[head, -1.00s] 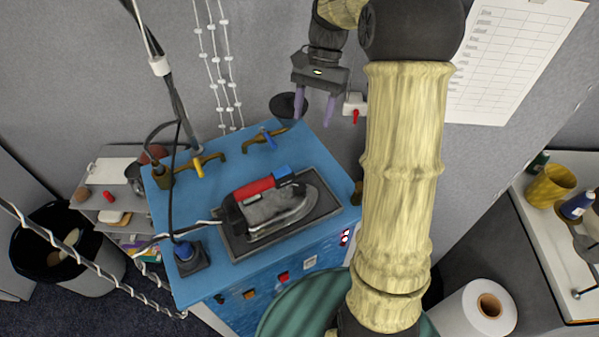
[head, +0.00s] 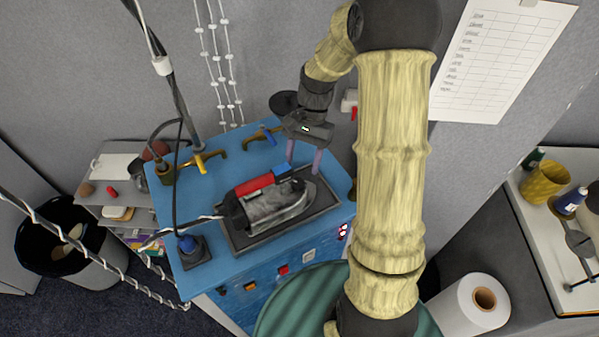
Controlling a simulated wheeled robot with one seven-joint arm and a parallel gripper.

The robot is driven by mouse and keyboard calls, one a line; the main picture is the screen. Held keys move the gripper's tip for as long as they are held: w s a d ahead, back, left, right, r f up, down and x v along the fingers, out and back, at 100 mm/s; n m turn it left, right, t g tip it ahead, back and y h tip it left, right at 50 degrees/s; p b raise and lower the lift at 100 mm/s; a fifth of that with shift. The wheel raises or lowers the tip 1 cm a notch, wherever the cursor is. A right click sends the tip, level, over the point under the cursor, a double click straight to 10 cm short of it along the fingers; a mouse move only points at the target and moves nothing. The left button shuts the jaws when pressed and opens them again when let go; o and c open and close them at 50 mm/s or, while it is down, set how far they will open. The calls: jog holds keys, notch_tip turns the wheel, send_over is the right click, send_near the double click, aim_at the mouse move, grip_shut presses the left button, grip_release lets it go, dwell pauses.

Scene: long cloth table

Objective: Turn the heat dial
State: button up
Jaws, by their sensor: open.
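An iron with a grey body and a red handle (head: 254,186) rests on a dark plate (head: 240,246) on the blue workstation top (head: 216,203). A blue block (head: 283,171) sits at the handle's back right end. A blue knob on a dark base (head: 188,246) stands at the top's front left corner. Small controls line the front panel, including a red one (head: 283,270) and an orange one (head: 250,287). I cannot tell for sure which is the heat dial. My gripper (head: 303,164) is open and empty, pointing down by the iron's back right end, with its purple fingers apart.
A yellow-handled valve (head: 199,164) and a blue-handled valve (head: 266,134) stand at the back of the top. Cables hang on the left. A black bin (head: 70,240) stands at left. A white roll (head: 470,308) is at lower right.

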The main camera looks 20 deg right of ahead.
aim_at(299, 181)
jog(key=p+x, duration=0.1)
jog(key=x, duration=0.4)
jog(key=shift+f, duration=0.15)
jog(key=c, duration=1)
